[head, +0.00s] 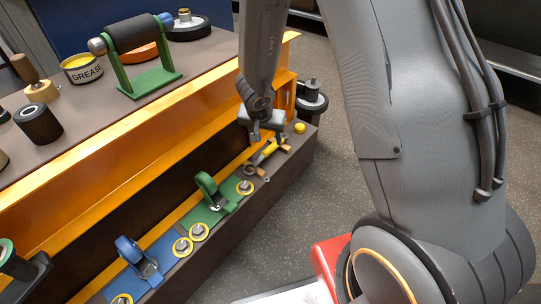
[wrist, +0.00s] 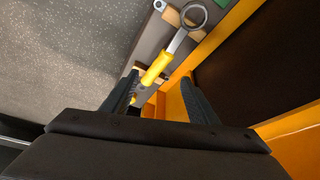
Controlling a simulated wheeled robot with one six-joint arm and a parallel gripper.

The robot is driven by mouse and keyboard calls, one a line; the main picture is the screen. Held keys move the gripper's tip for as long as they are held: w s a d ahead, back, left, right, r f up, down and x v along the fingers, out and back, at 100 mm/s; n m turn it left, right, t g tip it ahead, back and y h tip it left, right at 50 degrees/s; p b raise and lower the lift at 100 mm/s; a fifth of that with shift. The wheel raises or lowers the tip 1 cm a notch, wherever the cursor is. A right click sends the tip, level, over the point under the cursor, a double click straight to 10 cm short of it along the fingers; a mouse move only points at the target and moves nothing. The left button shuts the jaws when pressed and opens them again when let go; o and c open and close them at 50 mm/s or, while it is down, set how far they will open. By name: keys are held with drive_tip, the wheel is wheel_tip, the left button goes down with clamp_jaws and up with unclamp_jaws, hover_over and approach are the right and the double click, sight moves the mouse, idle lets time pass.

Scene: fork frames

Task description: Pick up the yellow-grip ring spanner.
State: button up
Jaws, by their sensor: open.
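The ring spanner has a yellow grip (head: 269,148) and a grey metal shank and ring, and lies on the narrow lower shelf at the far end. In the wrist view its yellow grip (wrist: 156,68) points down toward my fingers and its ring is at the top. It appears to rest across small tan wooden blocks (wrist: 172,16). My gripper (head: 263,136) is open and empty, just above the grip end in the head view. In the wrist view my gripper (wrist: 158,84) has one finger on each side of the grip's lower end, which shows between them.
An orange beam (head: 140,140) runs along the shelf's back. A green clamp-like piece (head: 212,192), a blue one (head: 135,255) and several yellow-rimmed discs sit along the shelf. A yellow ball (head: 299,127) lies beyond the spanner. Open floor (head: 270,240) is to the right.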

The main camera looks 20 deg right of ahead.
sight(271, 147)
drive_tip(key=shift+b+x, duration=0.9)
drive_tip(key=shift+x, duration=0.5)
drive_tip(key=b+x, duration=0.2)
drive_tip(key=x, duration=0.1)
drive_tip(key=b+x, duration=0.2)
drive_tip(key=b, duration=0.1)
drive_tip(key=shift+w+d+f+b, duration=0.2)
drive_tip(key=shift+d+f+b, duration=0.1)
drive_tip(key=shift+b, duration=0.05)
clamp_jaws()
